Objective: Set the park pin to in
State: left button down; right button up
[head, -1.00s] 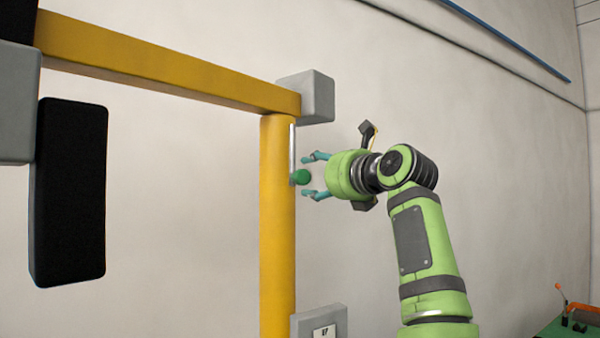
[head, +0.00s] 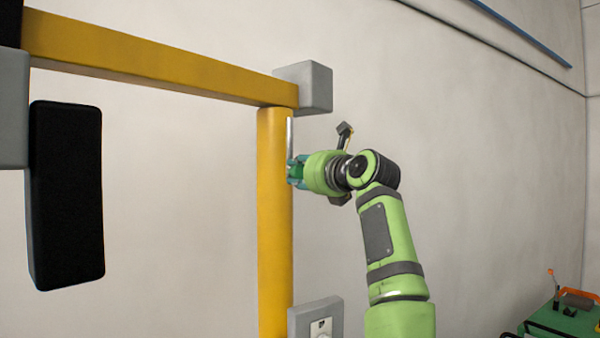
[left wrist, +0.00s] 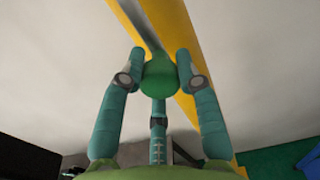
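A round green knob (left wrist: 160,78), seemingly the park pin's, sits on the side of the yellow post at a thin silver strip (head: 290,133). My left gripper (head: 294,174) reaches it from the right in the head view. In the left wrist view its teal fingers (left wrist: 160,72) lie on both sides of the knob and appear to touch it, so it looks shut on the knob. In the head view the fingers mostly hide the knob. The pin itself is not visible. My right gripper is in neither view.
The yellow post (head: 275,240) carries a yellow beam (head: 150,62) with a grey block (head: 315,88) at the corner. A grey box (head: 316,318) is low on the post. A black block (head: 66,195) hangs at left. A green cart (head: 560,322) stands at lower right.

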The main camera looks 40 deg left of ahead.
aim_at(291, 155)
pick_arm(q)
jog(key=shift+r+p, duration=1.55)
jog(key=shift+r, duration=0.3)
jog(key=shift+s, duration=0.1)
jog(key=c, duration=0.8)
grip_release()
jog(key=shift+r, duration=0.1)
jog(key=shift+c, duration=0.2)
jog(key=shift+a, duration=0.15)
jog(key=shift+f, duration=0.2)
jog(key=v, duration=1.1)
jog(key=shift+d, duration=0.4)
jog(key=shift+s+d+r, duration=0.1)
jog(key=shift+s, duration=0.05)
